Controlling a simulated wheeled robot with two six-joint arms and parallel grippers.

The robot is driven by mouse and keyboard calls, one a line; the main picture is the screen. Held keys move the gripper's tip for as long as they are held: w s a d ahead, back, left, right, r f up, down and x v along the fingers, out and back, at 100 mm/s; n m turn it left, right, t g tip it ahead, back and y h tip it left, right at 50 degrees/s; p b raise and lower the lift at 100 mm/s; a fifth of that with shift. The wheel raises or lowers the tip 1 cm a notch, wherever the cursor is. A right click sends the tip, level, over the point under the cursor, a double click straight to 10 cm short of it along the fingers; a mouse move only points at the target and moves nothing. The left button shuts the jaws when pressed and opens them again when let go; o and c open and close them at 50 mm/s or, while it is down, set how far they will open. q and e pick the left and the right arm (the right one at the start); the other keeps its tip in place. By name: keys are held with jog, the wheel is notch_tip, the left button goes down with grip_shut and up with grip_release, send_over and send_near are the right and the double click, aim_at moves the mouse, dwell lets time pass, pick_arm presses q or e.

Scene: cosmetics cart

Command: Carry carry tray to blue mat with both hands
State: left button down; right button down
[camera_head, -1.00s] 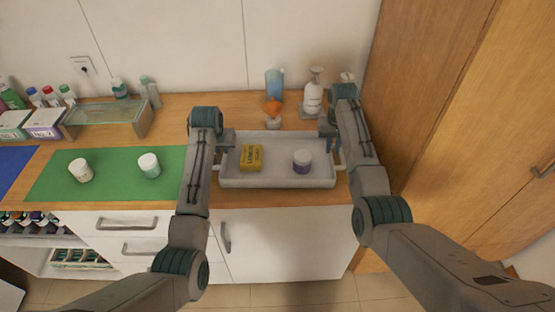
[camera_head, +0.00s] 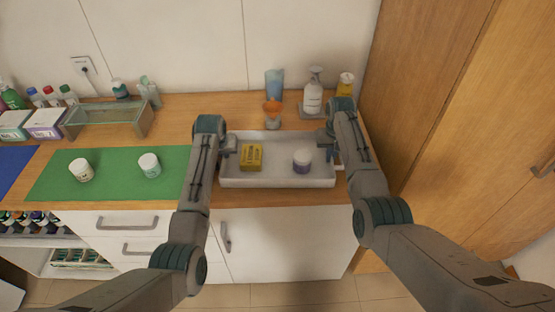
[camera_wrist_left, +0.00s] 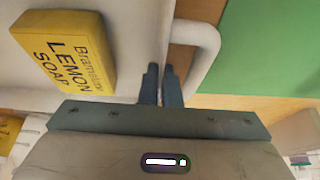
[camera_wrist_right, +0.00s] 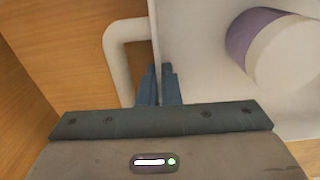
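The white carry tray (camera_head: 275,182) sits on the wooden counter. It holds a yellow lemon soap box (camera_head: 251,157) and a white and purple jar (camera_head: 302,161). My left gripper (camera_head: 231,149) is at the tray's left end; in the left wrist view its fingers (camera_wrist_left: 162,86) are close together on the end wall, beside the white handle (camera_wrist_left: 210,45). My right gripper (camera_head: 333,146) is at the right end; its fingers (camera_wrist_right: 160,86) are close together on that wall beside the other handle (camera_wrist_right: 117,50). The blue mat (camera_head: 12,168) shows partly at the far left.
A green mat (camera_head: 110,183) with two white jars (camera_head: 149,166) lies between the tray and blue mat. A glass-topped stand (camera_head: 108,120) and labelled boxes (camera_head: 46,125) stand behind. A wooden cabinet (camera_head: 460,110) is at right.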

pick_arm(q)
jog(key=shift+r, duration=0.1)
pick_arm(e)
jog(key=shift+r, duration=0.15)
